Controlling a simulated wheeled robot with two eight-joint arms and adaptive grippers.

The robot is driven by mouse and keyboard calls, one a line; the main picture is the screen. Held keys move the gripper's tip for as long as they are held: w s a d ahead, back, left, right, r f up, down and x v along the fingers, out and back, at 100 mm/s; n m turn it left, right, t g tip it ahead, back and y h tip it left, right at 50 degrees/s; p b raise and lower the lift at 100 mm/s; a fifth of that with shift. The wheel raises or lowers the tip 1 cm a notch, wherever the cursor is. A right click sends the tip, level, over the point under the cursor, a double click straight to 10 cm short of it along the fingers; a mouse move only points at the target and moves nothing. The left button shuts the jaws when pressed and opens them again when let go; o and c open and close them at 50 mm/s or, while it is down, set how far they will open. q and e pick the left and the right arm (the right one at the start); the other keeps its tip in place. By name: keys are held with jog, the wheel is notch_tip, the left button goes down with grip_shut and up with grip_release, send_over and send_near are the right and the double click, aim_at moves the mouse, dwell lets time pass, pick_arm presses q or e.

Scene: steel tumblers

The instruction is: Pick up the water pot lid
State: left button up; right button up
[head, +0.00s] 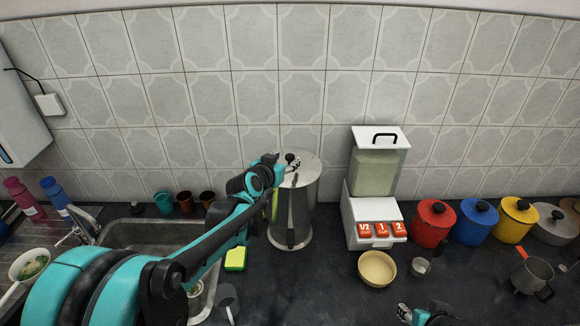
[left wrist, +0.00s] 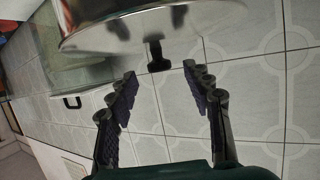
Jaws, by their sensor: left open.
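The steel water pot (head: 298,212) stands upright on the dark counter against the tiled wall. Its round steel lid (head: 309,166) lies flat on top. The lid also shows in the left wrist view (left wrist: 120,22), upside down at the top, with its black knob (left wrist: 157,54) pointing down in the picture. My left gripper (head: 287,163) is at the lid top in the head view, partly covering it. In the left wrist view the open left gripper (left wrist: 159,72) has its fingers apart and empty, the knob just beyond and between the tips. My right gripper (head: 414,316) is only partly in view at the bottom edge.
A white grain dispenser (head: 362,217) stands close right of the pot.

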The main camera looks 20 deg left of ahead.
aim_at(290, 156)
pick_arm(q)
jog(key=x, duration=0.4)
jog(key=shift+w+f+b, duration=0.1)
jog(key=shift+w+b, duration=0.15)
jog(key=shift+b, duration=0.15)
grip_shut()
